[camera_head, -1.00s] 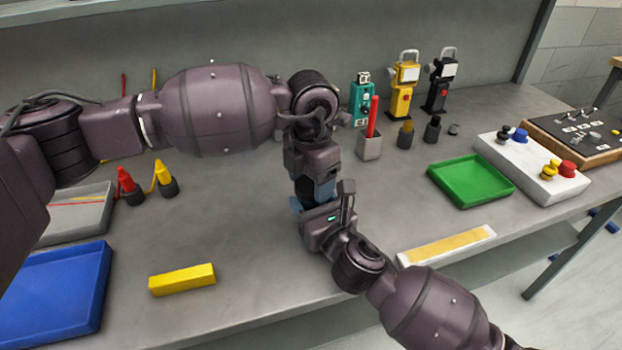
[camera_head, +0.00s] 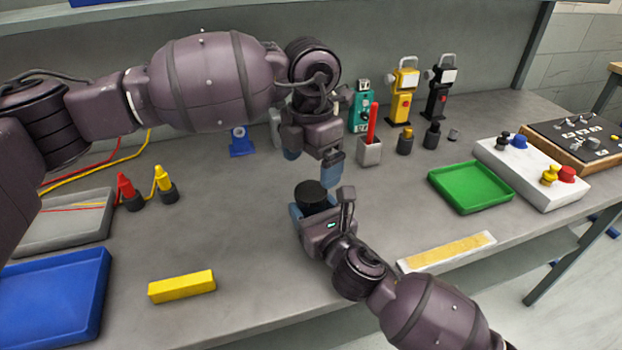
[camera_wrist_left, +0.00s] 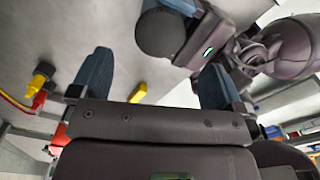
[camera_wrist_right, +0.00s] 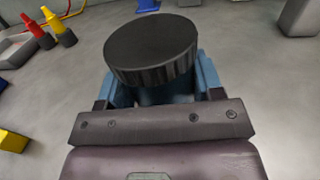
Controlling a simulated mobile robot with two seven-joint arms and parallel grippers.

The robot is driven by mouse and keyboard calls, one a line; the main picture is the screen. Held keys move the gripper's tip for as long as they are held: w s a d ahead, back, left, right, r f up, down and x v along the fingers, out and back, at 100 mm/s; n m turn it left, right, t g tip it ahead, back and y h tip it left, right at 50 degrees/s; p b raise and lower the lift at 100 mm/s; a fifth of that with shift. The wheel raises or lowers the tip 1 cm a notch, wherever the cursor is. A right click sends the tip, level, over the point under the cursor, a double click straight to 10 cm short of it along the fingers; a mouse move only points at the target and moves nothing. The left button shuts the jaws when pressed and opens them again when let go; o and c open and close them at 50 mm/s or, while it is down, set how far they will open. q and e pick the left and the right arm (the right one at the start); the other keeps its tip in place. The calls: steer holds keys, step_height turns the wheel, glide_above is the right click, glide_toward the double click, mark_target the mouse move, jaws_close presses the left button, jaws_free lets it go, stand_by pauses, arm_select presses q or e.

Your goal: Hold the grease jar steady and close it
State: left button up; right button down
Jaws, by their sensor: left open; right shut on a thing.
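The grease jar is held upright in my right gripper (camera_head: 316,208), with its black ribbed lid (camera_head: 310,194) on top. The lid also shows in the right wrist view (camera_wrist_right: 150,47), where the jar's body below it is mostly hidden by the lid and fingers. I cannot tell whether the lid is tight. My right gripper's blue fingers (camera_wrist_right: 160,85) are shut on the body. My left gripper (camera_head: 312,161) is open and empty, above and slightly behind the lid, apart from it. The left wrist view shows the lid (camera_wrist_left: 165,32) beyond the spread fingers.
A yellow block (camera_head: 182,284) and a blue tray (camera_head: 95,290) lie left. A green tray (camera_head: 470,186) and a white control box (camera_head: 530,175) stand right. Bench space around the jar is clear.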

arm_select(q)
step_height(320, 180, up, 6)
stand_by(0.4)
steer(key=shift+r, duration=0.1)
arm_select(e)
steer(key=shift+c, duration=0.9)
jaws_free()
steer(key=shift+s+d, duration=0.25)
steer(key=shift+s, duration=0.2)
steer(key=p+v, duration=0.1)
steer(key=v, duration=0.8)
steer(key=shift+p, duration=0.3)
arm_select(q)
steer(key=shift+t, duration=0.3)
steer(key=r, duration=0.4)
steer(key=shift+s, duration=0.35)
arm_select(e)
steer(key=shift+s+d, duration=0.2)
steer(key=shift+s, duration=0.2)
